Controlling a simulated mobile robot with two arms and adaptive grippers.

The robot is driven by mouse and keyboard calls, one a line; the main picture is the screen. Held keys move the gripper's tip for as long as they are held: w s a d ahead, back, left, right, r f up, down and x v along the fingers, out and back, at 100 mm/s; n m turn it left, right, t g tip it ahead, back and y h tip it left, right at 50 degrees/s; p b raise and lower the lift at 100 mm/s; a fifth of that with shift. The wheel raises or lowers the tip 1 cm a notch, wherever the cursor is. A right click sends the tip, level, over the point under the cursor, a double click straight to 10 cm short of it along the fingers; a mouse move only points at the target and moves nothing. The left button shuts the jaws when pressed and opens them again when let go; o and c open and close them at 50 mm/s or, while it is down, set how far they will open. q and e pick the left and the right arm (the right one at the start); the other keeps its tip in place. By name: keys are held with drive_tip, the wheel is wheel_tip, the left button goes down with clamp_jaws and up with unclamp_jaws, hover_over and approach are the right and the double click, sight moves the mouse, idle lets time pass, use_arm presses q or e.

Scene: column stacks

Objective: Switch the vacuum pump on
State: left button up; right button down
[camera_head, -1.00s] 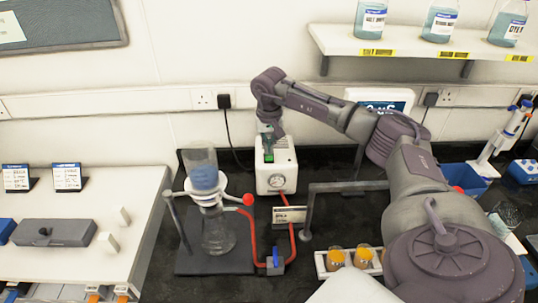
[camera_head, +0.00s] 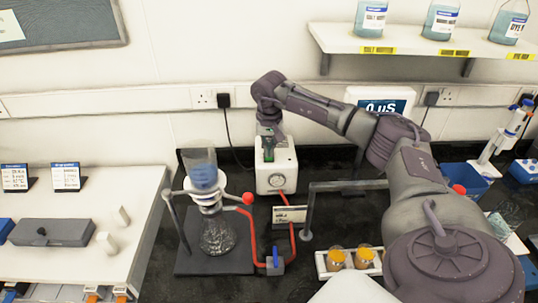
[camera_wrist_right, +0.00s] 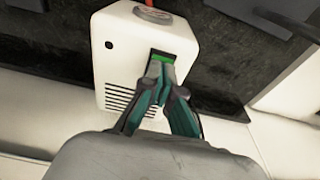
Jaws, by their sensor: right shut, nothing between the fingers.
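The vacuum pump (camera_head: 276,172) is a white box with a round dial on its front, standing on the dark bench against the wall. It also shows in the right wrist view (camera_wrist_right: 122,45), with vent slots and a green rocker switch (camera_wrist_right: 162,57) on its top. My right gripper (camera_wrist_right: 160,73) is shut and empty, its teal fingertips at the switch, partly covering it; I cannot tell if they touch it. In the head view the right gripper (camera_head: 267,147) points down onto the pump's top. My left gripper is not in view.
A red hose (camera_head: 252,235) runs from the pump past a blue-handled valve (camera_head: 275,260) to a filter flask (camera_head: 217,235) on a stand at left. A metal bar frame (camera_head: 345,186) and a rack of orange-filled beakers (camera_head: 320,265) stand right of the pump.

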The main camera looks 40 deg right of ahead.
drive_tip(key=shift+f, duration=0.4)
drive_tip(key=shift+r, duration=0.1)
drive_tip(key=shift+r+p, duration=2.45)
drive_tip(key=shift+r, duration=1)
drive_tip(key=shift+f, duration=0.1)
